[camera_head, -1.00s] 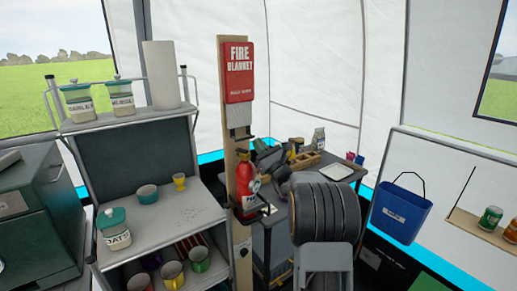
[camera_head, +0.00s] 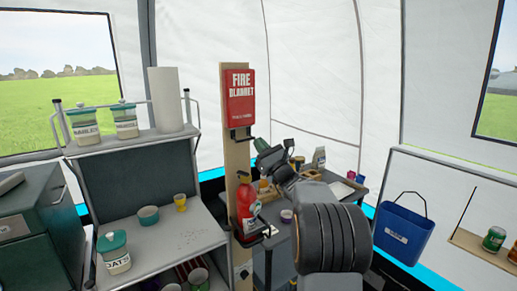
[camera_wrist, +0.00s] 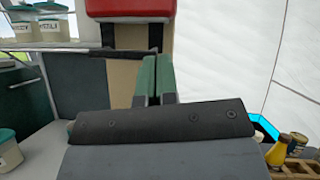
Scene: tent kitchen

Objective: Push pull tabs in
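The red fire blanket case (camera_head: 240,97) hangs on a wooden post, and its lower part shows in the wrist view (camera_wrist: 128,8). Dark pull tabs (camera_head: 240,133) sit at its lower edge, with no white strip visible between case and tabs. My gripper (camera_head: 259,144) is to the right of the tabs and a little below them, apart from them in the picture. Exact distance to the tabs cannot be told.
A red fire extinguisher (camera_head: 246,207) hangs low on the post (camera_head: 230,160). Shelves with jars (camera_head: 126,122) and a paper roll (camera_head: 166,100) stand left. A cluttered dark table (camera_head: 345,187) lies behind my arm. A blue bucket (camera_head: 402,235) hangs right.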

